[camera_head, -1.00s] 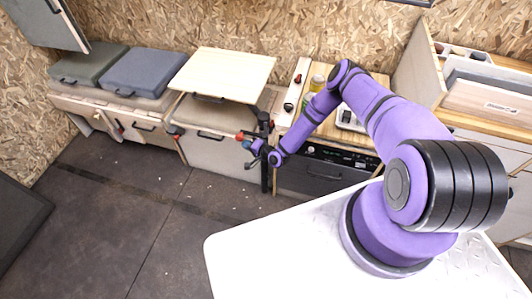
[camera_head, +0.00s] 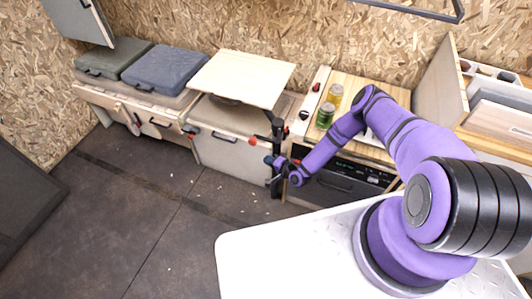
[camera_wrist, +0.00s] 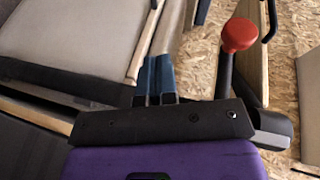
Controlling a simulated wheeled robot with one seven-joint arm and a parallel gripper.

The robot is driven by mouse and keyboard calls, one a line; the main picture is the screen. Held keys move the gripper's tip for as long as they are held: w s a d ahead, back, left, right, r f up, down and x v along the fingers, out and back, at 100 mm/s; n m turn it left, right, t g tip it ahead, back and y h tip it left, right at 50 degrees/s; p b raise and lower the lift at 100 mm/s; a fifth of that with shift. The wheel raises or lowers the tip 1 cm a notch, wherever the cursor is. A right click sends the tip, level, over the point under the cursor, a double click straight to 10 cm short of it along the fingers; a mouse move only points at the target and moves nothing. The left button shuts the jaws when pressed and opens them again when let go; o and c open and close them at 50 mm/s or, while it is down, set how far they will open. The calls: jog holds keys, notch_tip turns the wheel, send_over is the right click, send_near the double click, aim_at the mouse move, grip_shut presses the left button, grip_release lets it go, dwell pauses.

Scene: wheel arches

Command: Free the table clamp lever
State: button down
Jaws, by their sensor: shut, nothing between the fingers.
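The small wooden table top (camera_head: 243,77) stands on a black post (camera_head: 277,150) beside the seat box. A lever with a round red knob (camera_wrist: 239,36) shows in the wrist view, to the right of my fingers and apart from them. In the head view a small red end (camera_head: 252,141) shows left of the post, close to my gripper. My gripper (camera_head: 268,160) is at the post, below the table top. In the wrist view its two blue fingers (camera_wrist: 156,76) are together with nothing between them. Where the lever joins the post is hard to make out.
Grey cushions (camera_head: 165,68) lie on the benches at left.

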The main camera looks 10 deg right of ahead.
jog(key=s+d+f, duration=0.2)
jog(key=s+d, duration=0.1)
jog(key=s, duration=0.2)
jog(key=shift+d+f, duration=0.15)
jog(key=shift+d, duration=0.25)
jog(key=shift+s, duration=0.1)
